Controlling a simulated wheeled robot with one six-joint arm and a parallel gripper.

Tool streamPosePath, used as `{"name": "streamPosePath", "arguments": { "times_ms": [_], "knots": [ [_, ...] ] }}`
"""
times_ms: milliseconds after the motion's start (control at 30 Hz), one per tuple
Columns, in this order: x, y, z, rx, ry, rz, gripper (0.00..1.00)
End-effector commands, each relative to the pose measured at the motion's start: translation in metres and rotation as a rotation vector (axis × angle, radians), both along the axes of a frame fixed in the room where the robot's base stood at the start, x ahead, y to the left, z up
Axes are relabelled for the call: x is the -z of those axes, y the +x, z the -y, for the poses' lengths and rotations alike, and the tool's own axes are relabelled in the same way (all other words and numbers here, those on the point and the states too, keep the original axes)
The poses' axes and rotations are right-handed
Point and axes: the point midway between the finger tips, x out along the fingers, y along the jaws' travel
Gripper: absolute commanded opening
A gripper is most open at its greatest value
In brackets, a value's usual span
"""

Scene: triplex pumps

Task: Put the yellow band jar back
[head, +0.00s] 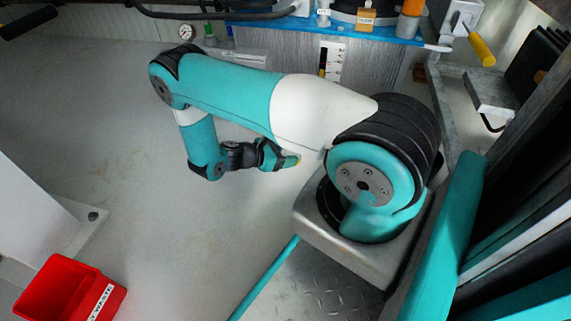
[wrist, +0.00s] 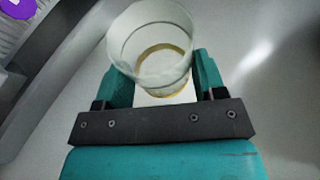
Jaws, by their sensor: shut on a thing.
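My gripper (wrist: 155,78) is shut on a clear jar (wrist: 148,38) in the wrist view, with one teal finger on each side of it. The jar's open mouth faces the camera, and a yellow ring shows low down in it. In the head view my gripper (head: 283,159) hangs out over the pale floor, left of my arm's base. A small yellow patch of the jar (head: 291,161) shows at its tip there; most of the jar is hidden.
A blue-topped bench (head: 270,19) at the top holds several small bottles and an orange-labelled container (head: 409,18). A red waste bin (head: 65,290) stands at the lower left. A purple thing (wrist: 18,8) shows at the wrist view's top left. The middle floor is clear.

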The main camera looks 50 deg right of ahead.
Motion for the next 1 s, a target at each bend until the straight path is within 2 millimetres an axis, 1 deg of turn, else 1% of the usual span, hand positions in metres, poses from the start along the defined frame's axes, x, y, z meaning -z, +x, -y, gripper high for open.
{"name": "streamPosePath", "arguments": {
  "times_ms": [33,133,367,500,533,633,900,1000],
  "knots": [
    [0.017,0.000,0.000,0.000,0.000,-0.001,0.32],
    [0.030,0.000,0.000,0.000,0.000,-0.001,0.32],
    [0.027,0.000,0.000,0.000,0.000,-0.001,0.32],
    [0.030,0.000,0.000,0.000,0.000,-0.001,0.32],
    [0.030,0.000,0.000,0.000,0.000,-0.001,0.66],
    [0.030,0.000,0.000,0.000,0.000,-0.001,0.89],
    [0.030,0.000,0.000,0.000,0.000,-0.001,0.90],
    [0.024,0.002,-0.003,-0.002,0.000,0.000,0.90]
  ]
}}
